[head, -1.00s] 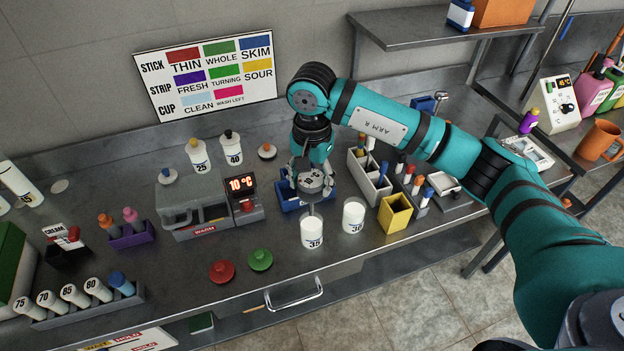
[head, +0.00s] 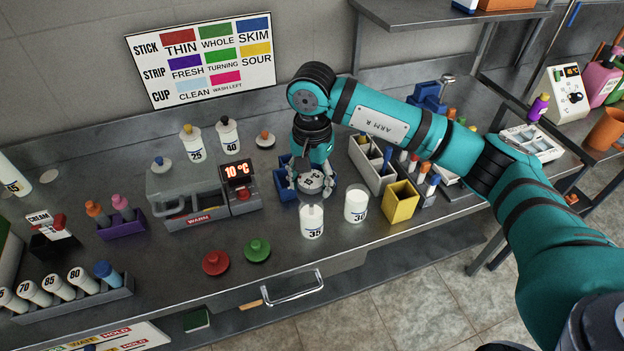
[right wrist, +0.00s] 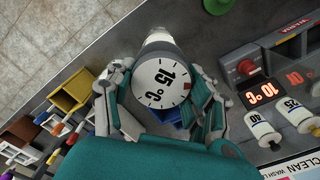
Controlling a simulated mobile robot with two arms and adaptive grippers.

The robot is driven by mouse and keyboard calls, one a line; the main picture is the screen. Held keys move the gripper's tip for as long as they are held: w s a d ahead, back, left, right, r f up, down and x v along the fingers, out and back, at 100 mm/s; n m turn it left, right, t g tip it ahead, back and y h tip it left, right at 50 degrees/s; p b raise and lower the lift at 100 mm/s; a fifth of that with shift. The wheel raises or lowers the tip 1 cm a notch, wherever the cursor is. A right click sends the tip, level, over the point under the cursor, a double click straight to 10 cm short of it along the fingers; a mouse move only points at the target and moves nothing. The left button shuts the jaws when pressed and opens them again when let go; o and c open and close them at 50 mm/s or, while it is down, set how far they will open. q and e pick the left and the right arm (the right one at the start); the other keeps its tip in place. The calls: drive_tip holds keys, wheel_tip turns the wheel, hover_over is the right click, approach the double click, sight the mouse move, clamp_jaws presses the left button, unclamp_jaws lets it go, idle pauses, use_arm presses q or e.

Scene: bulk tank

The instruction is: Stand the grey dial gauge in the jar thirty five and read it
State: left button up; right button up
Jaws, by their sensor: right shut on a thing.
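The grey dial gauge (head: 312,182) is held in my right gripper (head: 310,190), whose fingers close around its round head. The white jar marked 35 (head: 311,224) stands upright on the counter, just in front of and below the gauge. It shows partly behind the gauge in the right wrist view (right wrist: 158,42). I cannot tell whether the gauge's stem is inside the jar. My left gripper is out of view.
A second white jar (head: 356,206) stands close to the right of jar 35, with a yellow box (head: 399,205) beyond. A blue holder (head: 284,188) is behind the gripper. Red (head: 216,263) and green (head: 257,250) lids lie front left. A warmer (head: 184,200) displays 10 °C.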

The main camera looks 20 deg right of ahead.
sight(312, 196)
drive_tip(key=shift+f+b, duration=2.3)
drive_tip(key=shift+f, duration=0.2)
drive_tip(key=o, duration=1.2)
drive_tip(key=shift+o, duration=0.2)
